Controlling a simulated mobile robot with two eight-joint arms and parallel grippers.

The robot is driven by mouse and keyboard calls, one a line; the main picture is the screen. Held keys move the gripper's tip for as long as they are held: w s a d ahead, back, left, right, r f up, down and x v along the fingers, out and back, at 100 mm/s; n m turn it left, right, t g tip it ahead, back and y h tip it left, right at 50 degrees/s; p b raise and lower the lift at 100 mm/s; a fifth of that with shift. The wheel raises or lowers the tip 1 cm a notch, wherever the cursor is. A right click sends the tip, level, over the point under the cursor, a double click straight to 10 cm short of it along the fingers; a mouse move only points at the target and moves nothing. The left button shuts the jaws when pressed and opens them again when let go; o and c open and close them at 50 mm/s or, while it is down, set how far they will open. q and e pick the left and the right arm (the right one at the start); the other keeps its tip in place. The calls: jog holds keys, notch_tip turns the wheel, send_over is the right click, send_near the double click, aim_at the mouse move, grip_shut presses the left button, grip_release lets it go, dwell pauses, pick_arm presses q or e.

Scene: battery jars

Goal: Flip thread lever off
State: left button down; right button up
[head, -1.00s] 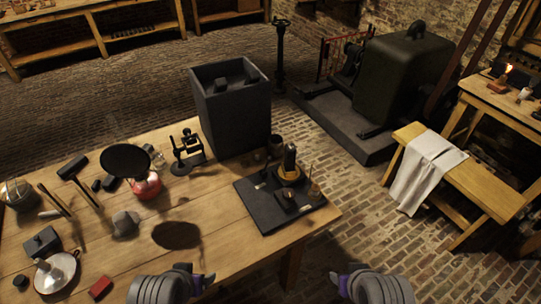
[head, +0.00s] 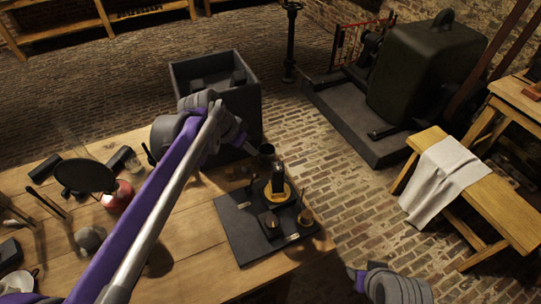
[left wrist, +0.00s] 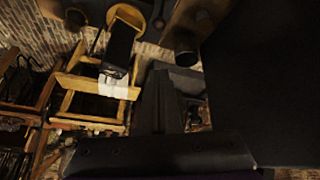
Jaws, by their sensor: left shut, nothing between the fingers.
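A dark square board (head: 240,238) lies at the table's right corner. On it stands a black upright piece (head: 279,177) on a brass-yellow ring (head: 267,196); I cannot tell for sure which part is the thread lever. In the left wrist view the black piece (left wrist: 118,45) and brass ring (left wrist: 127,14) show at the upper left. My left gripper (head: 255,150) is shut and empty, above the board's far side near a dark cup (head: 267,151). Its fingers (left wrist: 162,92) show dark in the left wrist view. My right gripper (head: 355,275) is low at the right, off the table; its fingers are unclear.
A tall dark open box (head: 246,105) stands behind the board, close to my left wrist. My left arm crosses over the table's left part. A round black disc (head: 85,176) and a red flask (head: 118,197) stand at the left. A small brass knob (head: 306,217) is on the board.

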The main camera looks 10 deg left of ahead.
pick_arm(q)
jog(key=shift+w+d+r, duration=0.15)
jog(key=shift+w, duration=0.35)
send_over(252, 182)
jog(key=w+d, duration=0.1)
jog(key=w, duration=0.1)
notch_tip(252, 182, down, 9)
jog(key=shift+d+f, duration=0.2)
jog(key=shift+f, duration=0.05)
jog(key=shift+s+a+r+t+h+b, duration=0.15)
jog(key=shift+s+a+t+h+b, duration=0.1)
jog(key=shift+a+h, duration=0.1)
jog(key=shift+s+a+r+t+h+b, duration=0.1)
jog(key=shift+a+t+h+b, duration=0.15)
jog(key=shift+a+h, duration=0.1)
dwell(0.6)
